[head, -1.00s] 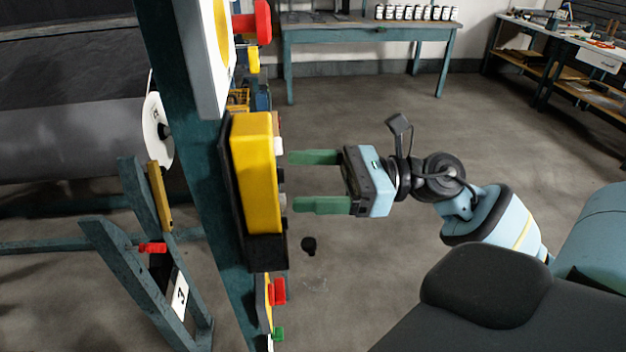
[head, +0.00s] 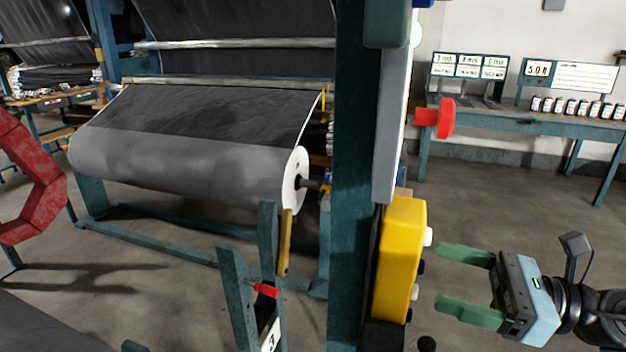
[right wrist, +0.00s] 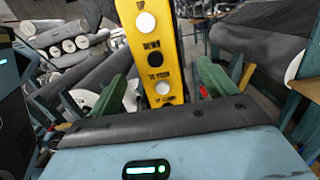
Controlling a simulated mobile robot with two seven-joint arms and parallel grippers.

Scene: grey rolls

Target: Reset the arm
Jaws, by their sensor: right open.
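My right gripper (head: 441,278) is open and empty in the head view, its two green fingers pointing left toward a yellow control box (head: 400,250). The fingertips stand a little to the right of the box's button side, with a narrow gap visible. In the right wrist view the open fingers (right wrist: 162,86) frame the lower part of the yellow box (right wrist: 178,50). The box carries a column of white and black buttons with labels, one reading DOWN. My left gripper is not in view.
The box hangs on a teal post (head: 354,200). A red knob (head: 445,118) sticks out above my gripper. A large grey roll (head: 180,168) lies in a frame at left, and a red angular part (head: 35,180) stands at the left edge. Open floor lies behind my gripper.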

